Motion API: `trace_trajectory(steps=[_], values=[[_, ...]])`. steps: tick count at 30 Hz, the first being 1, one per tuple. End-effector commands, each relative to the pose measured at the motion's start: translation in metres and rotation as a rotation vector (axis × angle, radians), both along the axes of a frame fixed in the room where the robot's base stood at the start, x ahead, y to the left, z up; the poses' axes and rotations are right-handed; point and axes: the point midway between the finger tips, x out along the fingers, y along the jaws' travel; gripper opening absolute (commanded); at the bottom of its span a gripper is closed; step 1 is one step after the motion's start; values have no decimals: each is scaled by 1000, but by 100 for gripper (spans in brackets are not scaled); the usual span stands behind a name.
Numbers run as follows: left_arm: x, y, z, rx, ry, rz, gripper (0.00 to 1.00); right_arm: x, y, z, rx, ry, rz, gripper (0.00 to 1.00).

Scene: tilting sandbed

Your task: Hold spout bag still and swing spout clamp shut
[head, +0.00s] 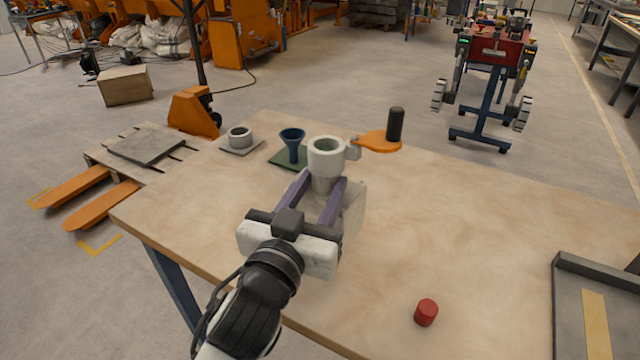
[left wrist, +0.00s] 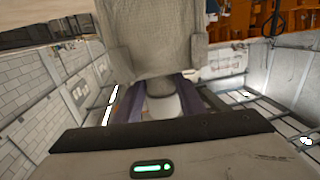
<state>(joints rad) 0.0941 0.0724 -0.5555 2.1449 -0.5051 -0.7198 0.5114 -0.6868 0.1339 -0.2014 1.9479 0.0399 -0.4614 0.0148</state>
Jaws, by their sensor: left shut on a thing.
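The pale spout bag (head: 353,212) stands on the table, with a round white spout (head: 327,147) at its top. It also shows as a grey woven shape in the left wrist view (left wrist: 155,40). The spout clamp (head: 378,141) is an orange lever with an upright black handle. It sticks out to the right from a bracket beside the spout, clear of the spout's mouth. My left gripper (head: 322,184) has its two purple fingers shut on the neck just below the spout. The fingers hide part of the neck. My right gripper is in neither view.
A blue funnel (head: 292,140) on a green mat and a grey ring-shaped cup (head: 239,137) stand left of the spout. A red cylinder (head: 426,312) lies near the front edge. A grey tray (head: 575,300) is at right.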

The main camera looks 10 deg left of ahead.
Motion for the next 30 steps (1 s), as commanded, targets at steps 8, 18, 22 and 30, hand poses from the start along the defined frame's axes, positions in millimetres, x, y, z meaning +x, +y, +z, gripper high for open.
trace_trajectory(steps=[8, 18, 22, 30], values=[[0, 0, -15, -3, -8, -1, 0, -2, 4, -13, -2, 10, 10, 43], [0, 0, -33, -3, -9, 0, 0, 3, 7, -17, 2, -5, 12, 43], [0, 0, -41, -3, -8, 0, 0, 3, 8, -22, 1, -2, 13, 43], [0, 0, -56, -3, -9, -1, 0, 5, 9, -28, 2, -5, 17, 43]])
